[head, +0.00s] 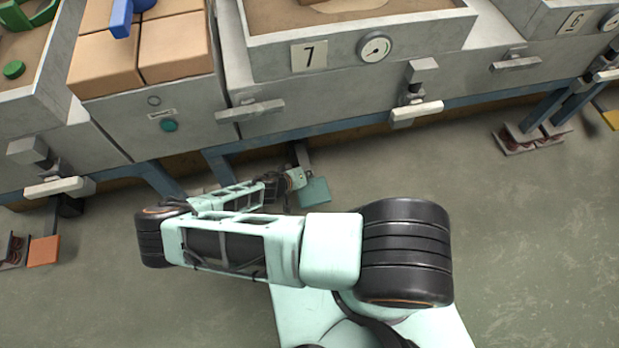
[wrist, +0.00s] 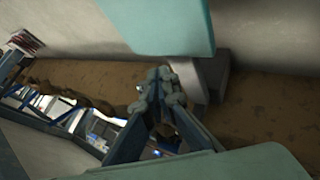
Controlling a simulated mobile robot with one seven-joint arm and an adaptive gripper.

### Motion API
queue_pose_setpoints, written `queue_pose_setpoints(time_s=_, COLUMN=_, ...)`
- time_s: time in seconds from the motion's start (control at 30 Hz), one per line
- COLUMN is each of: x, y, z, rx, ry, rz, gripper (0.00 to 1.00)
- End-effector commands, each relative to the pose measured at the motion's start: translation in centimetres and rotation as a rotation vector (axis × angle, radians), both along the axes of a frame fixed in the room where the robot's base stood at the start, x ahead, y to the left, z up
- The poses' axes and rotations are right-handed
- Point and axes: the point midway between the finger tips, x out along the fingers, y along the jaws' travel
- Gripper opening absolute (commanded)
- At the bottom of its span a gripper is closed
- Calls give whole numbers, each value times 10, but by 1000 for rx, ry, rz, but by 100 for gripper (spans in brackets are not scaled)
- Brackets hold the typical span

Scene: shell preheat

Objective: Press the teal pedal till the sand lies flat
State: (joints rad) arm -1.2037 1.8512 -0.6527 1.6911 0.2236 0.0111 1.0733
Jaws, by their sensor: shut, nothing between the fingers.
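The teal pedal (head: 315,192) is a flat plate low at the floor, below the box marked 7. In the wrist view the pedal (wrist: 165,24) fills the top middle, close to the fingers. My gripper (head: 293,180) is beside the pedal's left edge in the head view. In the wrist view my gripper (wrist: 160,88) has its fingers together with nothing between them. I cannot tell whether it touches the pedal. The sand (head: 290,15) lies in the box (head: 390,45) marked 7, with a raised paler patch at the top edge, partly cut off by the frame.
An orange pedal (head: 43,251) stands at far left and a yellow one (head: 611,118) at far right. Blue bench legs (head: 215,165) stand near my arm. White-handled levers (head: 416,112) stick out from the bench. The floor (head: 530,240) on the right is clear.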

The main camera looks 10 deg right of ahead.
Motion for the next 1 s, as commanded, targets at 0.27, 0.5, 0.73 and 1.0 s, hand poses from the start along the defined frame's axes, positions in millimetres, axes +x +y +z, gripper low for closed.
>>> queue_pose_setpoints(time_s=0.27, x=0, y=0, z=0, rx=0, ry=0, rz=0, gripper=0)
queue_pose_setpoints(time_s=0.5, x=0, y=0, z=-2, rx=0, ry=0, rz=0, gripper=0)
queue_pose_setpoints(time_s=0.73, x=0, y=0, z=-9, rx=0, ry=1, rz=1, gripper=0)
queue_pose_setpoints(time_s=1.0, x=0, y=0, z=-9, rx=0, ry=0, rz=0, gripper=0)
